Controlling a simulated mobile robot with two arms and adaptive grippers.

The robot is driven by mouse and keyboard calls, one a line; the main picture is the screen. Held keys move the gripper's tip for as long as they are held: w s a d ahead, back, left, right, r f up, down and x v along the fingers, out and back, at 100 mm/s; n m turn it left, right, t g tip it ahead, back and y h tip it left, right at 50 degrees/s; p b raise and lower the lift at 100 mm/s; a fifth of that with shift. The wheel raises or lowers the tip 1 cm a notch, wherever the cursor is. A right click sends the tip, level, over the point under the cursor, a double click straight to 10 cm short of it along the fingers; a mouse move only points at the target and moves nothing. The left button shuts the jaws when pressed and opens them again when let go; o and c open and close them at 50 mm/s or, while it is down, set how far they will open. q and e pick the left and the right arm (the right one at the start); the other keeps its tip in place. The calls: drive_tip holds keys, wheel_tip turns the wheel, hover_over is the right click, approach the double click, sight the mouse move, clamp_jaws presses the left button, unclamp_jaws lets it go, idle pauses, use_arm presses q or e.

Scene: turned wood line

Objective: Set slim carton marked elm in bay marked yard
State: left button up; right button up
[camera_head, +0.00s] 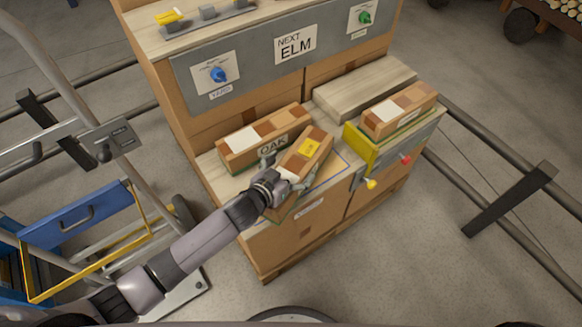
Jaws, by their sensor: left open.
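A slim carton with a yellow label (318,147) lies slanted in the front left bay, next to a carton marked OAK (270,145). The yellow label is too small to read. My left gripper (279,172) is open at this carton's near left part, its fingers close about it; whether they touch is unclear. The arm hides part of the carton. The bay (339,172) has a blue outline and a front label too small to read. A YARD tag (220,92) sits under a blue knob on the panel above. My right gripper is not in view.
A sign (296,45) reads NEXT ELM. Another carton (398,112) lies on a green-edged place at right, beside a yellow plate (360,148). Red and yellow knobs stick out below. A bare board (362,88) lies behind. A trolley with a blue drawer (75,214) stands left.

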use_arm(q)
drive_tip(key=shift+r, duration=0.1)
drive_tip(key=shift+s+r, duration=0.1)
drive_tip(key=p+v, duration=0.1)
drive_tip(key=v, duration=0.9)
drive_tip(key=shift+s+a+r, duration=0.1)
drive_tip(key=shift+s+a, duration=0.15)
drive_tip(key=shift+s, duration=0.1)
drive_tip(key=shift+s+a+r, duration=0.2)
drive_tip(key=shift+s+a, duration=0.05)
drive_tip(key=shift+s, duration=0.15)
